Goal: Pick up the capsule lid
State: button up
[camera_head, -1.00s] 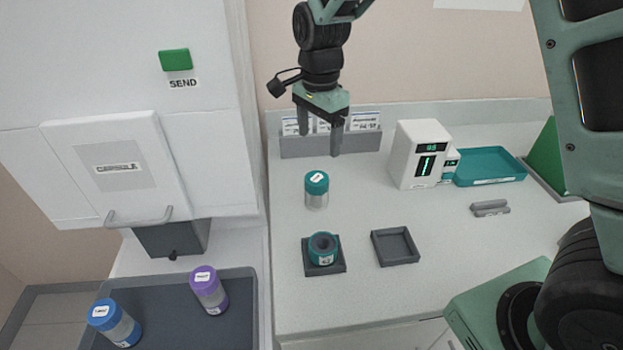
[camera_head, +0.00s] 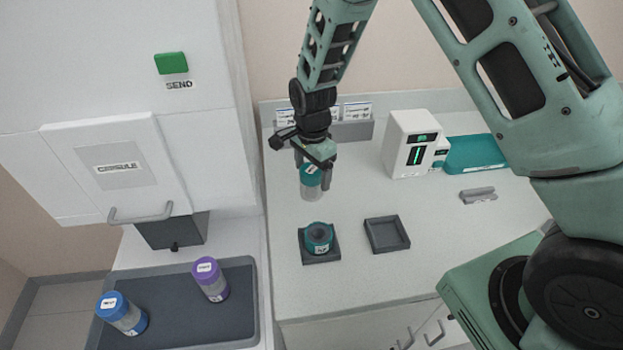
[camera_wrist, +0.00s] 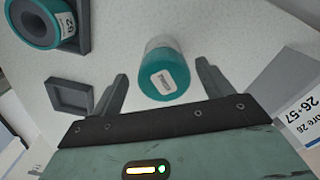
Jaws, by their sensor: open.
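The capsule lid, a clear cylinder with a teal labelled cap (camera_head: 311,181), stands upright on the white counter. In the wrist view the lid (camera_wrist: 165,72) lies between the two finger lines, with a gap on each side. My gripper (camera_head: 313,176) is open above and around the teal cap, pointing down; its body partly hides the cap in the head view. A teal ring-shaped capsule base (camera_head: 318,238) with an open top sits in a dark square holder (camera_head: 321,258) nearer the front; it also shows in the wrist view (camera_wrist: 42,20).
An empty dark square tray (camera_head: 387,234) lies right of the holder. A white device (camera_head: 410,143), a teal tray (camera_head: 472,155) and a small grey block (camera_head: 478,194) stand farther right. A label rack (camera_head: 355,130) is behind my gripper.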

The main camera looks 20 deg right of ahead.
jog(key=shift+w+f+p, duration=0.15)
jog(key=shift+f+p, duration=0.35)
jog(key=shift+f, duration=0.6)
jog(key=shift+w+f+p, duration=0.1)
jog(key=shift+f+p, duration=0.35)
jog(key=shift+f, duration=0.65)
jog(key=shift+c, duration=0.3)
jog(key=c, duration=1.1)
notch_tip(320, 180, up, 10)
jog(key=b, duration=0.3)
